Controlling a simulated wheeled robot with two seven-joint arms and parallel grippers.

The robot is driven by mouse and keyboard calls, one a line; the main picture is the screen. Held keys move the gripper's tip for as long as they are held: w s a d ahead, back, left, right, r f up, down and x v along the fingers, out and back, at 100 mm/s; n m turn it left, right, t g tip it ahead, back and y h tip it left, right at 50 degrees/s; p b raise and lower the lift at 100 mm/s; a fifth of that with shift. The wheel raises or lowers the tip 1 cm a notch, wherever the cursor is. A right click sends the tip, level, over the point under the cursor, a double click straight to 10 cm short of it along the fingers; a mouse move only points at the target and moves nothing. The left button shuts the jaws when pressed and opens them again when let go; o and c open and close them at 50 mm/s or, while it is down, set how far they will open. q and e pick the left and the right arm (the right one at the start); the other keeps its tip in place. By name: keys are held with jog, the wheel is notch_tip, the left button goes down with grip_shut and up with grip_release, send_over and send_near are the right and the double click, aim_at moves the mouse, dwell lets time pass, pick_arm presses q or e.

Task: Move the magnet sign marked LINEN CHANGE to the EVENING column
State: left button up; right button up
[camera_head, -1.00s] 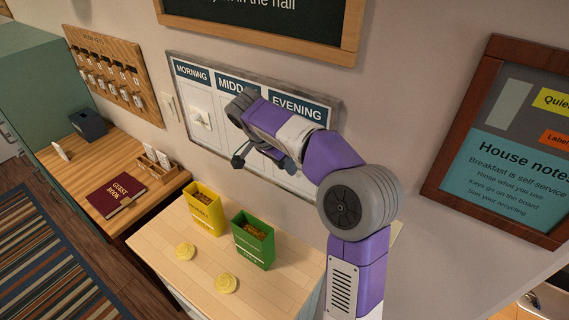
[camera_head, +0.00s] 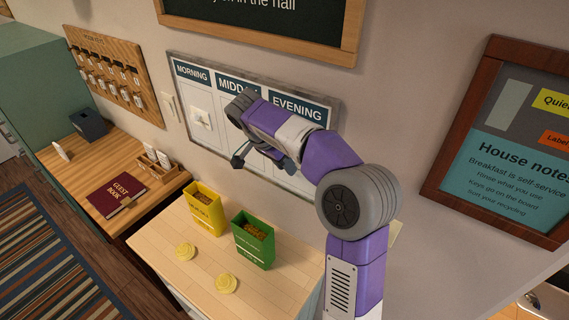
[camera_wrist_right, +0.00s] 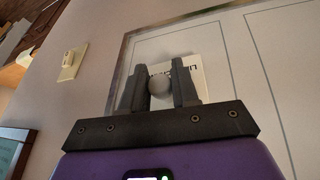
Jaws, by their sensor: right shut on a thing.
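The LINEN CHANGE sign (camera_wrist_right: 197,70) is a white card with a round grey knob, seen upside down in the right wrist view. My right gripper (camera_wrist_right: 158,88) is shut on the knob. The card is in front of the end column beside the board's frame, the EVENING side, near the bottom corner. I cannot tell whether it touches the board. In the head view my right gripper (camera_head: 284,162) is partly behind my arm, and the sign is hidden. The EVENING header (camera_head: 297,107) shows above. My left gripper is out of view.
Another white magnet (camera_head: 201,118) is in the MORNING column. Below the board, a yellow box (camera_head: 203,210) and a green box (camera_head: 253,240) stand on a counter (camera_head: 175,280) with two yellow discs. The house notes board (camera_head: 510,150) hangs to the right.

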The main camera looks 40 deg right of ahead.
jog(key=shift+w+d+r+p, duration=0.1)
jog(key=shift+d+p, duration=0.2)
jog(key=shift+d, duration=0.25)
grip_shut()
jog(key=o, duration=0.8)
grip_release()
jog(key=shift+c, duration=0.2)
jog(key=shift+o, duration=1.4)
jog(key=shift+s+r, duration=0.1)
jog(key=shift+s, duration=0.1)
jog(key=shift+w, duration=0.15)
jog(key=shift+c, duration=0.9)
jog(key=shift+o, duration=1.2)
jog(key=shift+o, duration=0.3)
